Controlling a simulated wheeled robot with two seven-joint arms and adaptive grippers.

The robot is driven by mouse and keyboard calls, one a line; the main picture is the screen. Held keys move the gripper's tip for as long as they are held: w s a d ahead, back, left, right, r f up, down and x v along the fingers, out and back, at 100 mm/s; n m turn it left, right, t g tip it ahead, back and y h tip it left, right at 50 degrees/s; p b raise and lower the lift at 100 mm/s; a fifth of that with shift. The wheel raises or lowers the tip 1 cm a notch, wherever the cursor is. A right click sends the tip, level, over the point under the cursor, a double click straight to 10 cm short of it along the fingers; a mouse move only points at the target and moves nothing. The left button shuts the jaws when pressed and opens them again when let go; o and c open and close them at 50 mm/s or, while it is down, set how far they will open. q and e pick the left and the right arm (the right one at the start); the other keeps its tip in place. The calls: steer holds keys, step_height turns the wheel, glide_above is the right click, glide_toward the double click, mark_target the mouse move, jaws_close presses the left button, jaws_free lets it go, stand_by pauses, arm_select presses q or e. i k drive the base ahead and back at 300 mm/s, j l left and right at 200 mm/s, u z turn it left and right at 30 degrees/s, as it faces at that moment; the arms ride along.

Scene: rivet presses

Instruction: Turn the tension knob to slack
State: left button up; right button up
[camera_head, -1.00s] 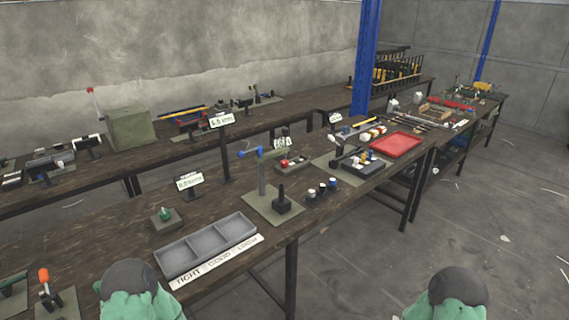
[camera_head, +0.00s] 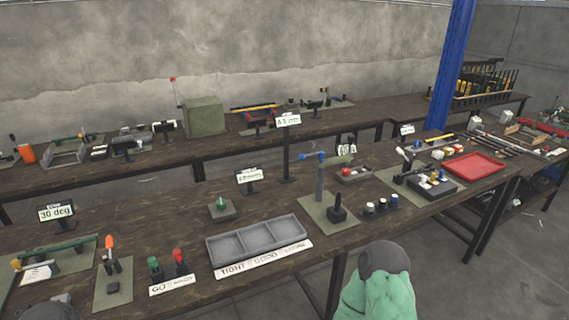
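No part here can be read as the tension knob for certain; the labels are too small. A small green knob (camera_head: 221,204) stands on a grey block on the near bench, behind a three-part grey tray. A red knob (camera_head: 347,171) sits on a small base farther right. A dark box (camera_head: 433,187) with several small coloured knobs lies right of that. My arms show only as rounded dark and green links at the bottom edge. Both of my grippers are out of view.
The grey tray (camera_head: 262,262) has a strip reading TIGHT, GOOD and a third word. Left of it stand an orange-handled lever (camera_head: 110,250), green and red buttons, and a "30 deg" sign (camera_head: 57,212). A red tray (camera_head: 473,167) lies at right. Open floor is at lower right.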

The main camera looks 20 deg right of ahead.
mark_target(346, 172)
steer(key=i+l+u, duration=0.15)
steer(key=l+u, duration=0.3)
steer(key=l, duration=0.35)
steer(key=l+u, duration=0.4)
steer(key=l, duration=0.35)
steer(key=k+l+u, duration=0.1)
steer(key=l+u, duration=0.35)
steer(key=l, duration=0.35)
